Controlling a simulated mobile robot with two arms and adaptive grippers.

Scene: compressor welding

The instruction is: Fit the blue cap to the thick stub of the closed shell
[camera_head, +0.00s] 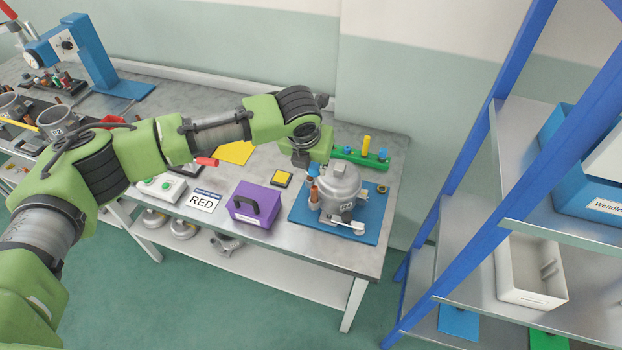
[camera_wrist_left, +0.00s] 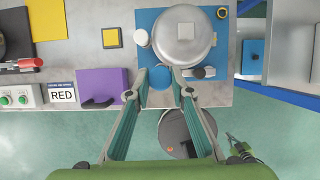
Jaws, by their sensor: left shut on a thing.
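The closed shell (camera_head: 342,182) is a grey metal pot with a square block on its lid, standing on a blue mat (camera_head: 300,214). It also shows in the wrist view (camera_wrist_left: 183,48). A copper-coloured upright stub (camera_head: 314,196) stands at its left side. My left gripper (camera_head: 304,160) points down beside the shell's upper left and is shut on the blue cap (camera_head: 312,170). The cap appears just above the copper stub; I cannot tell whether they touch. In the wrist view, the blue cap (camera_wrist_left: 158,72) lies between the fingertips. My right gripper is not in view.
A green rack (camera_head: 360,158) with blue and yellow pieces stands behind the shell. A purple box (camera_head: 252,203), a RED sign (camera_head: 203,200) and a yellow-black block (camera_head: 282,179) lie to the left. A blue-framed shelf (camera_head: 450,180) stands at right.

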